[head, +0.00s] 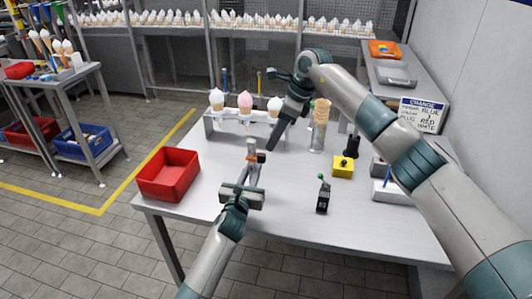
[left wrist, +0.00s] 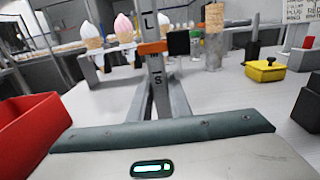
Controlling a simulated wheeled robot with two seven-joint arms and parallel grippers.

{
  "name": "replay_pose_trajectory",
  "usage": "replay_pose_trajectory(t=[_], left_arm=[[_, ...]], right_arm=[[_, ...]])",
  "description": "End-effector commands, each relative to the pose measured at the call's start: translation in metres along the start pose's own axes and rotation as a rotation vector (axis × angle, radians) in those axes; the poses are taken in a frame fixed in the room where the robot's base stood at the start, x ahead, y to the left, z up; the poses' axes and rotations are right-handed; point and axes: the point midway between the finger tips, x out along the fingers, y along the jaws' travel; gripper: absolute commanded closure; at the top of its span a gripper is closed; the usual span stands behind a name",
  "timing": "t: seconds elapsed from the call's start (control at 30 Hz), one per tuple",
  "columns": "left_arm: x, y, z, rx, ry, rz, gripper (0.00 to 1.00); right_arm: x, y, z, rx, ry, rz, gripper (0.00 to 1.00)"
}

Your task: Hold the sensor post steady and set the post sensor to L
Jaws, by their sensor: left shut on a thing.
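The sensor post (left wrist: 158,68) is upright, with L near its top and S lower down in the left wrist view. An orange slider (left wrist: 152,47) with a black block (left wrist: 178,43) at its right sits below the L and above the S. The slider also shows in the head view (head: 253,157). My left gripper (head: 245,174) is shut on the lower post; its grey fingers flank it in the left wrist view. My right gripper (head: 270,146) reaches down from the upper right, its tip close above the slider. Its finger gap is not clear, and contact cannot be told.
A red bin (head: 168,174) stands left of the post. Behind is a rack with ice cream cones (head: 245,104). To the right are a cone stack (head: 320,125), a yellow box (head: 343,167) and a small black device (head: 323,197). The front tabletop is mostly clear.

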Motion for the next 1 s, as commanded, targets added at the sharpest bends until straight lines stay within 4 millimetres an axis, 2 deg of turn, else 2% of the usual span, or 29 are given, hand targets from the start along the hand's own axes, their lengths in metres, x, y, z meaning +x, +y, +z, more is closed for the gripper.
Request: replay_pose_trajectory(t=[0.2, 0.4, 0.57, 0.87, 1.0], left_arm=[[0.000, 0.000, 0.000, 0.000, 0.000, 0.000, 1.00], [0.000, 0.000, 0.000, 0.000, 0.000, 0.000, 1.00], [0.000, 0.000, 0.000, 0.000, 0.000, 0.000, 1.00], [0.000, 0.000, 0.000, 0.000, 0.000, 0.000, 1.00], [0.000, 0.000, 0.000, 0.000, 0.000, 0.000, 1.00]], right_arm=[[0.038, 0.001, 0.000, 0.001, 0.000, 0.004, 0.66], [0.061, 0.001, 0.000, 0.001, 0.000, 0.002, 0.66], [0.069, 0.001, 0.000, 0.001, 0.001, 0.001, 0.66], [0.070, 0.000, 0.000, 0.000, 0.000, 0.000, 0.66], [0.070, 0.000, 0.000, 0.000, 0.000, 0.000, 0.99]])
